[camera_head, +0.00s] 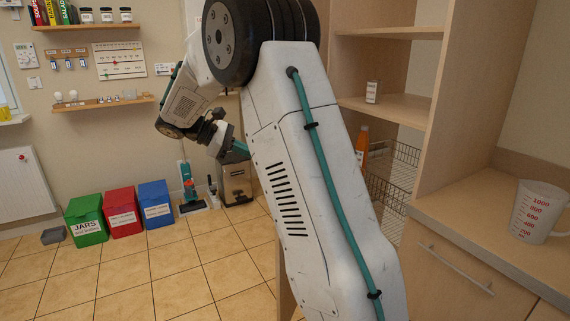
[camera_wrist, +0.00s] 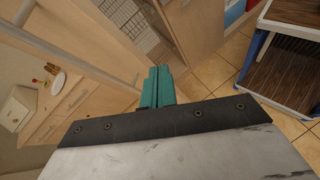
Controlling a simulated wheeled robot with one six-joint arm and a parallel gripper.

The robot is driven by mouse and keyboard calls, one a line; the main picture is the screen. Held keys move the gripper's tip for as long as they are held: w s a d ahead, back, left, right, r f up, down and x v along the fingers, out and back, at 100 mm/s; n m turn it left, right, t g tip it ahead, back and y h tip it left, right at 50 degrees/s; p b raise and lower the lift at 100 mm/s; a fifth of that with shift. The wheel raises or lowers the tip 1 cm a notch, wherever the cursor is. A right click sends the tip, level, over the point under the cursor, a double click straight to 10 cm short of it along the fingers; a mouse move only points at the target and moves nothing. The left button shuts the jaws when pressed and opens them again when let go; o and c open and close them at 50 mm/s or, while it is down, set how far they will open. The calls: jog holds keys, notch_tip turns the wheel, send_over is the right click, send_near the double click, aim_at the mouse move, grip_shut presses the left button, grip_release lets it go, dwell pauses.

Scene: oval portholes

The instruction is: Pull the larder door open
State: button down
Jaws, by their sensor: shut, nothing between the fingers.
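The larder (camera_head: 437,100) is the tall wooden cabinet on the right in the head view. Its front is open, showing shelves and wire baskets (camera_head: 398,165). A wooden panel that looks like its door (camera_wrist: 197,28) stands beside the basket opening in the wrist view, swung outward. In the head view my arm hides most of that side; a narrow wooden strip shows low at its left. My gripper (camera_wrist: 157,86) has its teal fingers shut together and empty, near the panel's lower end in the picture. Contact cannot be told. In the head view my gripper (camera_head: 238,149) is small and partly hidden.
A counter (camera_head: 470,205) with a measuring jug (camera_head: 537,212) adjoins the larder at right. Green (camera_head: 87,220), red (camera_head: 122,212) and blue (camera_head: 155,204) bins stand along the far wall. A dark-shelved unit (camera_wrist: 285,65) is at right in the wrist view. Tiled floor is clear at left.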

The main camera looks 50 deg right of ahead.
jog(key=s+a+f+m+t+y, duration=0.1)
jog(key=s+a+m+t+y, duration=0.35)
jog(key=s+a, duration=0.75)
jog(key=s+a+f+m+t+y, duration=0.1)
jog(key=s+a+m+t+y, duration=0.3)
jog(key=s+a, duration=0.75)
jog(key=w+d+r+n+t+y, duration=0.15)
jog(key=w+d, duration=0.25)
jog(key=d, duration=1)
jog(key=w+d+n+t, duration=0.15)
jog(key=w+d, duration=0.25)
jog(key=d, duration=0.9)
jog(key=w+d+n+y, duration=0.15)
jog(key=w+d, duration=0.35)
jog(key=d, duration=0.9)
jog(key=w+a+f, duration=0.2)
jog(key=w+f, duration=0.4)
jog(key=f, duration=0.3)
jog(key=shift+w+a+n, duration=0.4)
